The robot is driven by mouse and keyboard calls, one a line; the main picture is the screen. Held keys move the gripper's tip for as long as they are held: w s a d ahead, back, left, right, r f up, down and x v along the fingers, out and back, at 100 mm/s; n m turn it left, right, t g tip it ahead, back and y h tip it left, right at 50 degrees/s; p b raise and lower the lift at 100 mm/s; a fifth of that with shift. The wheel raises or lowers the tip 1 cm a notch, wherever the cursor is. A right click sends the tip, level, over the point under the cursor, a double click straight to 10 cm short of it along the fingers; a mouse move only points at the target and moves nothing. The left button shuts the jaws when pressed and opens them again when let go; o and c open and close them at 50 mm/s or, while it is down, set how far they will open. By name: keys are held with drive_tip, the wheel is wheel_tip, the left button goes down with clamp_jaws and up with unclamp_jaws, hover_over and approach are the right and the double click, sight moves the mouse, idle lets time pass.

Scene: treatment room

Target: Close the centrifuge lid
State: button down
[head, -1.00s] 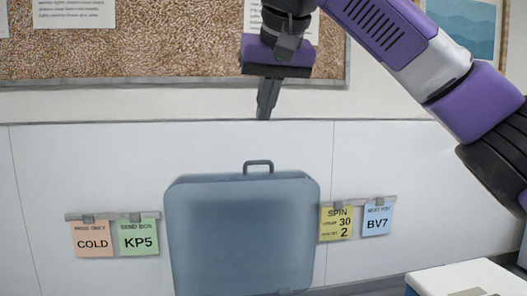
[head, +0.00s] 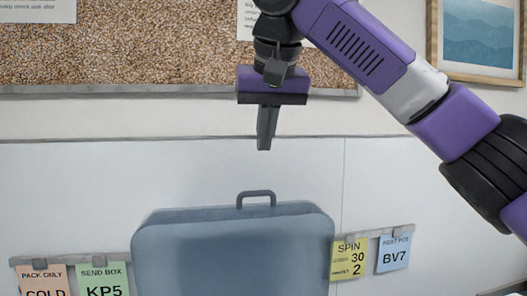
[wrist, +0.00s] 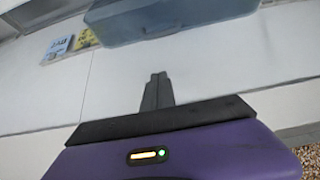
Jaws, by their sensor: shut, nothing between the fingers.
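The centrifuge lid (head: 235,250) is a blue-grey panel with rounded corners and a small handle (head: 256,194) on its top edge. It stands upright, so it looks open. The centrifuge's body is below the head picture and hidden. My gripper (head: 264,148) points down above the handle in the picture, with its fingers together and empty, apart from the lid. In the wrist view, my gripper (wrist: 157,78) shows shut, with the blue-grey lid (wrist: 165,22) at the top, beyond the fingertips.
A white wall panel stands behind the lid. A cork board (head: 150,50) and framed picture (head: 478,38) hang above. The space around my gripper is clear.

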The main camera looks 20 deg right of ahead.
drive_tip(key=p, duration=0.2)
hover_over(264, 206)
drive_tip(key=w, duration=0.4)
wheel_tip(264, 206, down, 7)
drive_tip(key=shift+s+f+p, duration=0.2)
drive_tip(key=shift+s+f, duration=0.1)
drive_tip(key=shift+s, duration=0.7)
drive_tip(key=shift+s+f+p, duration=0.2)
drive_tip(key=shift+s+f, duration=0.1)
drive_tip(key=shift+s, duration=0.65)
drive_tip(key=shift+s+f, duration=0.1)
drive_tip(key=shift+s, duration=0.05)
